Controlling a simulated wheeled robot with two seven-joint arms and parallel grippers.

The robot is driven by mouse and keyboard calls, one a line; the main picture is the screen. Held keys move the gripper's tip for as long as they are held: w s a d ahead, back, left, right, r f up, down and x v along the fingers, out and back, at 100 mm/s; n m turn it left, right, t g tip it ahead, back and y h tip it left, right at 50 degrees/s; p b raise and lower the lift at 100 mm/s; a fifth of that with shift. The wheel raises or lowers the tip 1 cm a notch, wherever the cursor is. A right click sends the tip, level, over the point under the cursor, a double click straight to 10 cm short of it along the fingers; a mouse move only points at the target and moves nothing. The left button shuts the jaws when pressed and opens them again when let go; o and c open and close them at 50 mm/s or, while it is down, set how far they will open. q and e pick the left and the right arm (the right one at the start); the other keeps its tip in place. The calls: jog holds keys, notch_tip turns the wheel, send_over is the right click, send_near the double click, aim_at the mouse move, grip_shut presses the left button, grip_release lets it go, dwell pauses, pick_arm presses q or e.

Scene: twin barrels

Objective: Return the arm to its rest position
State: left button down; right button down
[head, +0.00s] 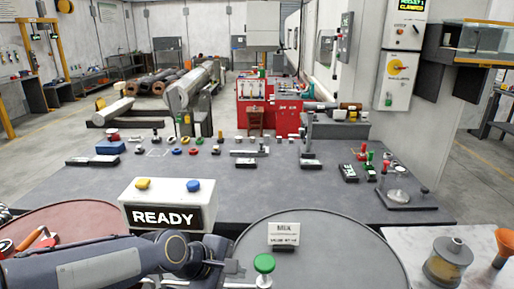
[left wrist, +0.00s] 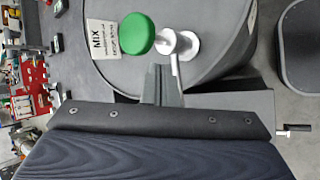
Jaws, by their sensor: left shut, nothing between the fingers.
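My left arm comes in from the lower left in the head view. Its gripper (head: 236,267) is shut and empty, just left of a green-topped valve (head: 264,264) on the grey barrel (head: 330,240). In the left wrist view the shut fingers (left wrist: 165,82) point at the metal stem under the green knob (left wrist: 137,33). I cannot tell whether they touch it. A white MIX label (head: 284,234) stands on the barrel top. My right gripper is not in view.
A white box (head: 168,206) with a READY display and yellow and blue buttons stands behind my left arm. A reddish barrel (head: 70,232) is at the left. A funnel jar (head: 447,262) stands at the right. The dark table (head: 270,185) holds many small parts.

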pick_arm(q)
jog(key=s+a+m+y, duration=0.1)
jog(key=s+a+m, duration=0.5)
jog(key=s, duration=0.4)
jog(key=s+a+f+m+y, duration=0.1)
jog(key=s+a+m, duration=0.4)
jog(key=s+a, duration=0.3)
jog(key=shift+s+a+f+m+y, duration=0.2)
jog(key=shift+s+m+y, duration=0.2)
jog(key=shift+s, duration=0.5)
jog(key=shift+s+a, duration=0.1)
